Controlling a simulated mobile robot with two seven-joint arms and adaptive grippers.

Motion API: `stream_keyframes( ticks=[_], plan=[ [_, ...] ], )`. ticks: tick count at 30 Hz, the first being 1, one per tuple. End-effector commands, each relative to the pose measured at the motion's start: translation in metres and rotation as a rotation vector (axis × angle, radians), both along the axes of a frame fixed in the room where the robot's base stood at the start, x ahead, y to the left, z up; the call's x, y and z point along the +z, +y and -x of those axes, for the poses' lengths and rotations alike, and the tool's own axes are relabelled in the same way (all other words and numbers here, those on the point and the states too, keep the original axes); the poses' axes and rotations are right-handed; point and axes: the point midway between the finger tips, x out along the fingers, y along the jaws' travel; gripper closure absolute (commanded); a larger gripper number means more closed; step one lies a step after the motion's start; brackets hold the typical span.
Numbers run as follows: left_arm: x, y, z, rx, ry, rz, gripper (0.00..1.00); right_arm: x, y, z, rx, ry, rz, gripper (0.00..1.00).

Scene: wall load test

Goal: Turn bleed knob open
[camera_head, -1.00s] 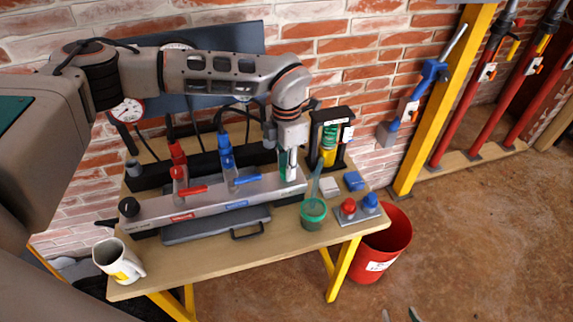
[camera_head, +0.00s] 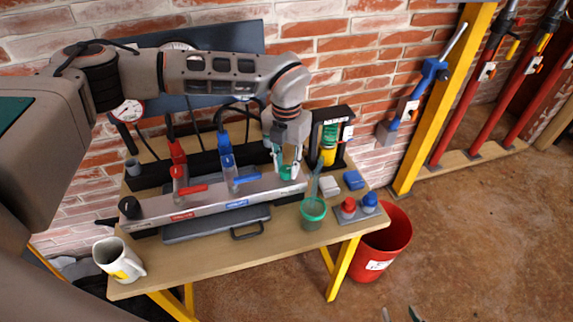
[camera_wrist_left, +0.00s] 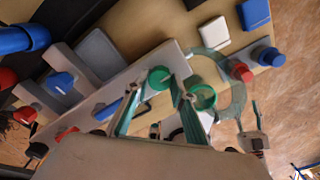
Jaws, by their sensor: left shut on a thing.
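The green bleed knob (camera_head: 288,173) is at the right end of the grey manifold (camera_head: 214,203) on the bench. My left gripper (camera_head: 287,170) comes down over it from above, with a finger on each side, shut on the knob. In the left wrist view the knob (camera_wrist_left: 159,77) shows between the fingertips (camera_wrist_left: 159,84). Its turn angle cannot be read. My right gripper (camera_head: 400,312) shows only as two separated fingertips at the bottom edge of the head view, open and away from the bench.
Red (camera_head: 190,189) and blue (camera_head: 243,180) levers stand on the manifold left of the knob. A green cup (camera_head: 313,211) stands close in front at right. A black frame with a yellow-green bottle (camera_head: 329,148) stands behind right. A white mug (camera_head: 117,260) is at front left.

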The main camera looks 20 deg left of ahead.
Motion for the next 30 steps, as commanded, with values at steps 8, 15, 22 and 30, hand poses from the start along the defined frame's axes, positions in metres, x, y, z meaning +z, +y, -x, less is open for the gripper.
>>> stream_keyframes(
  ticks=[8,15,22,30],
  plan=[
    [0.0,0.0,0.0,0.011,0.0,0.0,0.97,0.0,0.0,0.0,0.0,0.0,0.0,0.6],
    [0.0,0.0,0.0,0.01,0.0,0.0,0.59,-0.001,0.0,0.001,0.0,0.002,0.001,0.6],
    [0.0,0.0,0.0,0.009,0.0,0.0,0.59,-0.003,0.0,0.001,0.0,0.005,0.001,0.6],
    [0.013,0.0,-0.001,0.008,-0.004,0.001,0.59,-0.002,-0.001,0.001,0.001,0.004,0.004,0.6]
  ],
)
